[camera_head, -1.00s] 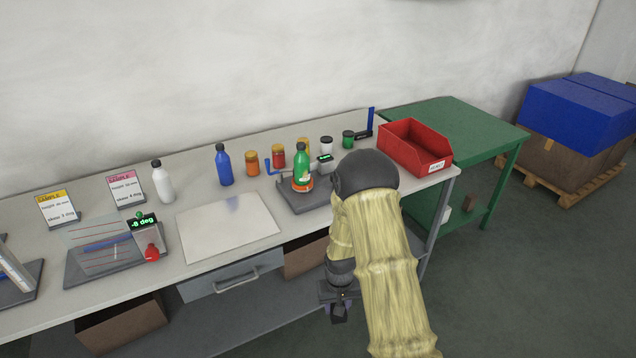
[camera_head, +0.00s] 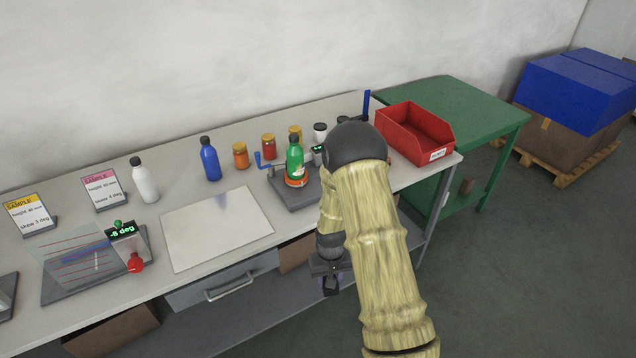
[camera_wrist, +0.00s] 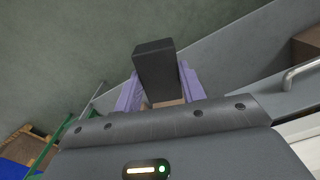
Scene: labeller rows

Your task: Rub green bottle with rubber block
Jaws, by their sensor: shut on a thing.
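My gripper (camera_head: 331,284) hangs in front of the bench's front edge, below the bench top and apart from the bottle. In the wrist view my gripper (camera_wrist: 160,95) has its purple fingers shut on a dark block, the rubber block (camera_wrist: 155,66). In the head view the block is too small and dark to make out.
A white board (camera_head: 216,228) lies on the bench left of the fixture. A blue bottle (camera_head: 210,160), an orange jar (camera_head: 241,156) and a red jar (camera_head: 269,147) stand behind. A red bin (camera_head: 413,133) is at the right. A display stand (camera_head: 122,233) is at the left.

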